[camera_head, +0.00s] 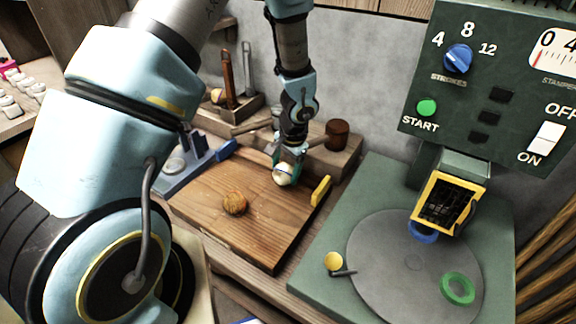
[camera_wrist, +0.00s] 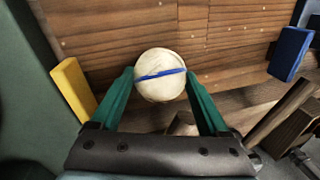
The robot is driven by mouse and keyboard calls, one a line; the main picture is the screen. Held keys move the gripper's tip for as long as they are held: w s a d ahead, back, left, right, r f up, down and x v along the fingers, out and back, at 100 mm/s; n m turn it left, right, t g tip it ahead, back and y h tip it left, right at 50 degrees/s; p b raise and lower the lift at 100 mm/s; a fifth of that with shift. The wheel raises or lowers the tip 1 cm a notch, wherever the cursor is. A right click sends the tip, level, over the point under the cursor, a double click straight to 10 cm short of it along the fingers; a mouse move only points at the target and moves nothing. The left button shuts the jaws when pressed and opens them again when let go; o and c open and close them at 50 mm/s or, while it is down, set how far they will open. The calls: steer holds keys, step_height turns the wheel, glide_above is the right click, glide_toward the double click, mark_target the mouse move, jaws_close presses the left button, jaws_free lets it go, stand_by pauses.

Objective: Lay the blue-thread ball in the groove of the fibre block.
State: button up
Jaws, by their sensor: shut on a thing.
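The blue-thread ball (camera_head: 283,174) is cream-white with a blue band around it. In the wrist view the ball (camera_wrist: 160,74) sits between the tips of my gripper's two green fingers, with the band running across its face. My gripper (camera_head: 286,166) is shut on it, at the back right part of the wooden board. I cannot tell whether the ball touches the board. I cannot make out for certain which thing is the fibre block, and no groove shows clearly.
A brown ball (camera_head: 235,204) lies on the wooden board (camera_head: 255,240). A yellow block (camera_head: 321,190) stands at its right edge, a blue block (camera_head: 227,150) behind left. A green machine with a round grey plate (camera_head: 375,260) and a yellow-framed head (camera_head: 447,203) stands right.

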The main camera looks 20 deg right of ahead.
steer(key=shift+w+d+f+p, duration=0.25)
steer(key=shift+w+d+p, duration=0.2)
steer(key=shift+d, duration=0.1)
steer(key=shift+f, duration=0.3)
steer(key=shift+f+b, duration=0.4)
steer(key=shift+b, duration=0.05)
steer(key=o, duration=1.3)
steer(key=shift+r, duration=0.1)
